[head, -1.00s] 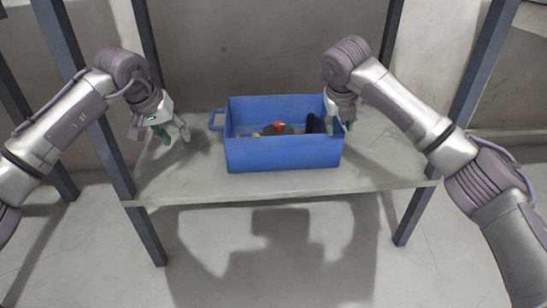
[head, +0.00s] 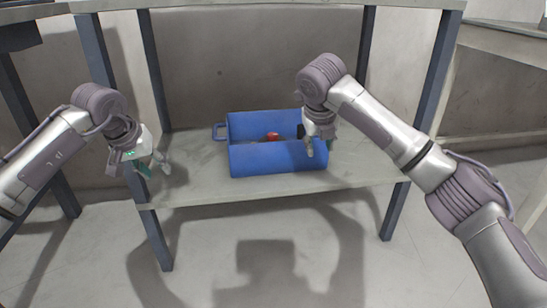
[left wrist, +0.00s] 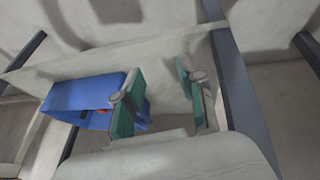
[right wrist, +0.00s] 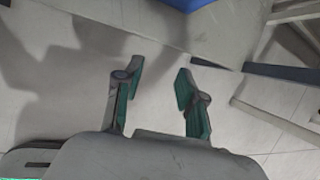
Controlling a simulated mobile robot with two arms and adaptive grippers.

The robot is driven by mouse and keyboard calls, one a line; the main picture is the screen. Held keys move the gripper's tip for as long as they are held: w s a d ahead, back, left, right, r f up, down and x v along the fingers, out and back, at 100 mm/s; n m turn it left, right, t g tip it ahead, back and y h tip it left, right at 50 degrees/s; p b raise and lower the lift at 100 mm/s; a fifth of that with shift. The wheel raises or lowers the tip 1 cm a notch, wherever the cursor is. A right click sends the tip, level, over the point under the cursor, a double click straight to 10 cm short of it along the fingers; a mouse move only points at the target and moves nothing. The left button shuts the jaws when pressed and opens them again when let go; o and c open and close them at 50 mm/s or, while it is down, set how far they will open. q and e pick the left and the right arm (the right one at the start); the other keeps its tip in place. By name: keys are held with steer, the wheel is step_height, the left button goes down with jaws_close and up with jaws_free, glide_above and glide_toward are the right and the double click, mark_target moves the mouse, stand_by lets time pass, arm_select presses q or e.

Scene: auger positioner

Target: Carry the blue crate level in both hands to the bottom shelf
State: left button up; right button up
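The blue crate (head: 278,159) sits level on the bottom shelf (head: 190,190), with its left handle (head: 219,131) clear of any gripper. A red item and dark items show inside it. My left gripper (head: 152,169) is open and empty, left of the crate and apart from it, by the shelf's front left corner. Its parted fingers (left wrist: 160,95) show in the left wrist view, with the crate (left wrist: 80,98) beyond. My right gripper (head: 320,147) overlaps the crate's right end in the head view, hiding it. In the right wrist view its fingers (right wrist: 157,85) are open and empty over floor.
Dark shelf posts stand at the front left (head: 153,240) and front right (head: 395,212). An upper shelf (head: 260,4) crosses the top of the head view. Another table (head: 500,38) stands at the right. The shelf is bare on both sides of the crate, and the floor in front is clear.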

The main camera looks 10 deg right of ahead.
steer(key=v, duration=0.9)
steer(key=shift+w, duration=0.3)
steer(key=shift+d, duration=0.1)
